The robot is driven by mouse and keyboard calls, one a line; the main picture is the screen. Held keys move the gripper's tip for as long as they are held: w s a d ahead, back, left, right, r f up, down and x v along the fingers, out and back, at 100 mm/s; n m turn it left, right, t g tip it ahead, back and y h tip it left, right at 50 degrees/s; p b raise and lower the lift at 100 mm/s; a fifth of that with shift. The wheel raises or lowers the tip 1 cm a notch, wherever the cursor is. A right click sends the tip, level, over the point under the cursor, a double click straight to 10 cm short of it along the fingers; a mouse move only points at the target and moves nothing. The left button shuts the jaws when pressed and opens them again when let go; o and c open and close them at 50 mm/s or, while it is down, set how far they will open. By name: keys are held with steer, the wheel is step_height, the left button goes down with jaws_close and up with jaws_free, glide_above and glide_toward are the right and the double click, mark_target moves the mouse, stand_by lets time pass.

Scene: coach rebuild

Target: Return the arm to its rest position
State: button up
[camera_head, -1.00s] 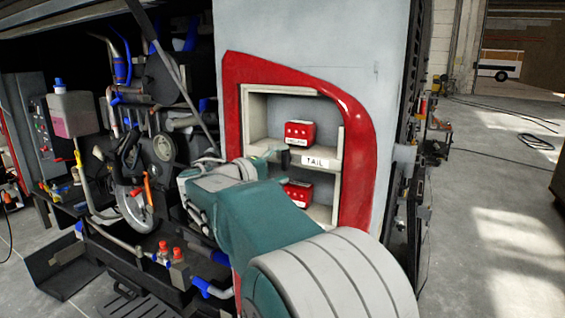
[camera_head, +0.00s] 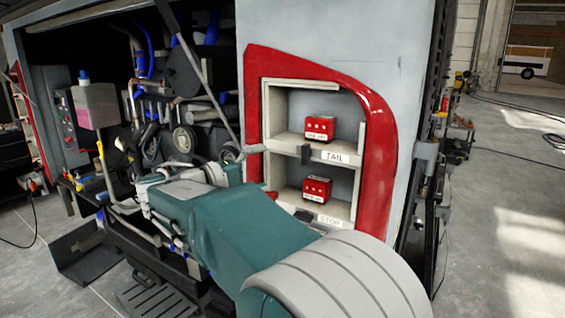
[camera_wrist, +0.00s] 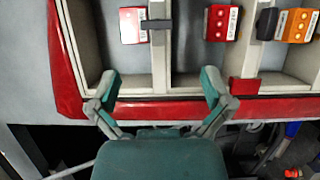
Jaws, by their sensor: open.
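My arm shows in the head view as a teal link and a large grey rounded joint in the foreground. My gripper (camera_head: 248,164) is at its far end, in front of the left edge of the red-framed shelf unit (camera_head: 380,150). In the wrist view my gripper (camera_wrist: 160,84) is open, its two fingers wide apart with nothing between them. The fingertips overlap the unit's near edge in the picture; I cannot tell whether they touch it. The arm hides part of the unit's lower left.
A red module (camera_head: 319,128) sits on the TAIL shelf, and another red module (camera_head: 317,189) on the STOP shelf. An orange module (camera_wrist: 298,25) shows in the wrist view. Open machinery with hoses (camera_head: 185,139) is left of the unit.

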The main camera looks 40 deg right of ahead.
steer(key=shift+a, duration=0.95)
steer(key=s+a+f+n+t+y, duration=0.1)
steer(key=s+a+f+t+y, duration=0.1)
steer(key=s+f+y, duration=0.75)
steer(key=s+a+f+m+t+y, duration=0.1)
steer(key=s+a+f+t+y, duration=0.2)
steer(key=s+a+f+y, duration=0.5)
steer(key=s+a+f, duration=0.2)
steer(key=a, duration=0.2)
steer(key=shift+s+a+f+t, duration=0.2)
steer(key=shift+a+f+t, duration=0.1)
steer(key=shift+a+f, duration=0.1)
steer(key=shift+y, duration=0.25)
